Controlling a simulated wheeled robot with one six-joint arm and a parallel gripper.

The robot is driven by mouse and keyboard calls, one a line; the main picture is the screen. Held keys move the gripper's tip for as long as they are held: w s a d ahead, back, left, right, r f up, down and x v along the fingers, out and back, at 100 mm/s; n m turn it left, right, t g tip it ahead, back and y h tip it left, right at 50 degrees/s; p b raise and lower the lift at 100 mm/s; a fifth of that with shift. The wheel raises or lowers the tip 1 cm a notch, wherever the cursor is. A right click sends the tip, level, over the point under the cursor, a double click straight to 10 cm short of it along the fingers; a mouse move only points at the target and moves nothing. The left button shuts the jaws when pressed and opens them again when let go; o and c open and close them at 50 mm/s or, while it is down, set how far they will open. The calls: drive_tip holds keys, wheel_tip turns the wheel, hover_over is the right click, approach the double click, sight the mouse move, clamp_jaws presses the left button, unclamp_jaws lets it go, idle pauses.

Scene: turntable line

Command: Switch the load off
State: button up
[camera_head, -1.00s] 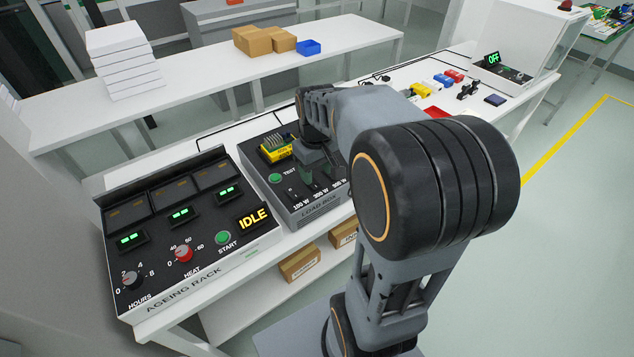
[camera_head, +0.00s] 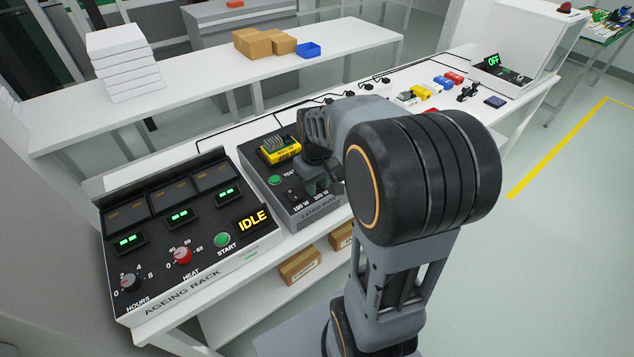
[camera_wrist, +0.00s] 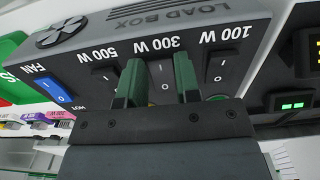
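The grey load box (camera_head: 322,210) stands on the white bench, right of the ageing rack. The wrist view shows its panel upside down. It has black rocker switches marked 100 W (camera_wrist: 221,66), 300 W (camera_wrist: 161,80) and 500 W (camera_wrist: 104,77), and a blue FAN switch (camera_wrist: 58,88). My gripper (camera_wrist: 157,78) is open, with its green fingers apart on either side of the 300 W switch. The fingers partly cover the panel; I cannot tell whether they touch it. In the head view my gripper (camera_head: 316,178) is over the box front and hides some switches.
A yellow finned unit (camera_head: 280,150) sits on the box behind a green TEST button (camera_head: 275,180). The ageing rack (camera_head: 185,240) reads IDLE. Several small coloured units (camera_head: 435,88) lie along the bench to the right. Cardboard boxes (camera_head: 300,265) stand on the lower shelf.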

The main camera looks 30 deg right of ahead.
drive_tip(key=c, duration=0.4)
drive_tip(key=r+g+p, duration=0.1)
drive_tip(key=p, duration=0.2)
drive_tip(key=shift+w, duration=0.15)
drive_tip(key=shift+c, duration=0.2)
drive_tip(key=shift+w+f+g+p, duration=0.15)
drive_tip(key=shift+g+p, duration=0.55)
drive_tip(key=shift+p, duration=0.15)
drive_tip(key=shift+f+g, duration=0.2)
drive_tip(key=shift+g, duration=0.1)
drive_tip(key=o, duration=0.9)
drive_tip(key=v, duration=0.9)
drive_tip(key=p+v, duration=0.1)
drive_tip(key=v, duration=0.4)
drive_tip(key=shift+a, duration=0.25)
